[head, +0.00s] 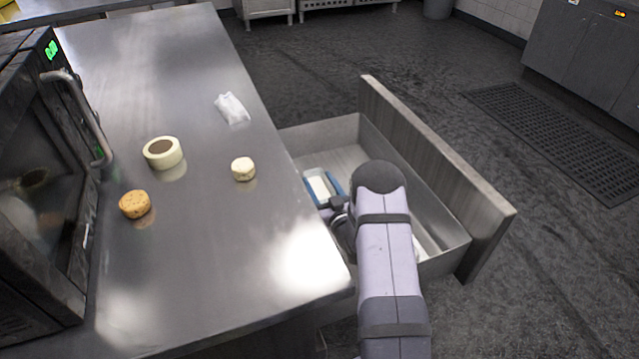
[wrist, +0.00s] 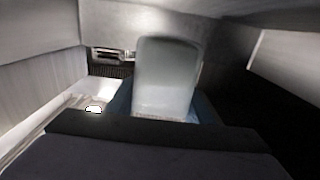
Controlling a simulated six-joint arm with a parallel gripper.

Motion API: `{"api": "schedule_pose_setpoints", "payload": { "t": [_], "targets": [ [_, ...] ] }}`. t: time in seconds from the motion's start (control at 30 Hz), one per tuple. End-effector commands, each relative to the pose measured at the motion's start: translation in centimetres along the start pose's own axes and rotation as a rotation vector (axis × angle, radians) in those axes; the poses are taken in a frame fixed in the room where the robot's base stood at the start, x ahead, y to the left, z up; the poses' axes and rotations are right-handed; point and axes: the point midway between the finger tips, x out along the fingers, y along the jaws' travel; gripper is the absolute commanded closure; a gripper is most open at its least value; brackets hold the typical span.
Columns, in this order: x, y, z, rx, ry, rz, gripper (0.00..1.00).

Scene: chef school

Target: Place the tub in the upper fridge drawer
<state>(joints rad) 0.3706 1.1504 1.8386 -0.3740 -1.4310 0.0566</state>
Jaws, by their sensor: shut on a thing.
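The upper fridge drawer (head: 340,131) is pulled open beside the steel counter, and its front panel stands on the right. My gripper (head: 321,176) is inside the drawer's outline, near the counter-side wall. Its blue fingers are shut on the pale tub (head: 320,188). In the wrist view the tub (wrist: 166,78) stands upright between the blue fingers, whose lower parts are partly hidden. My arm covers the middle of the drawer. I cannot tell whether the tub touches the drawer floor.
On the counter (head: 215,270) are a roll of tape (head: 162,158), a brown round item (head: 135,204), a pale round item (head: 243,169) and a crumpled white packet (head: 231,108). An oven (head: 40,190) stands left. A white item partly shows in the drawer beside my arm.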

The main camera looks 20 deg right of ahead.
Motion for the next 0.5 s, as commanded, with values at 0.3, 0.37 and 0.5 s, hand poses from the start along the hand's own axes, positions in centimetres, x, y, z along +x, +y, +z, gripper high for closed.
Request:
{"api": "schedule_pose_setpoints", "payload": {
  "t": [0.3, 0.37, 0.5],
  "targets": [
    [0.0, 0.0, 0.6, 0.0, 0.003, 0.0, 0.87],
    [0.0, 0.0, 0.7, 0.0, 0.003, 0.0, 0.87],
    [0.0, 0.0, 1.1, 0.0, 0.003, 0.0, 0.87]
  ]
}}
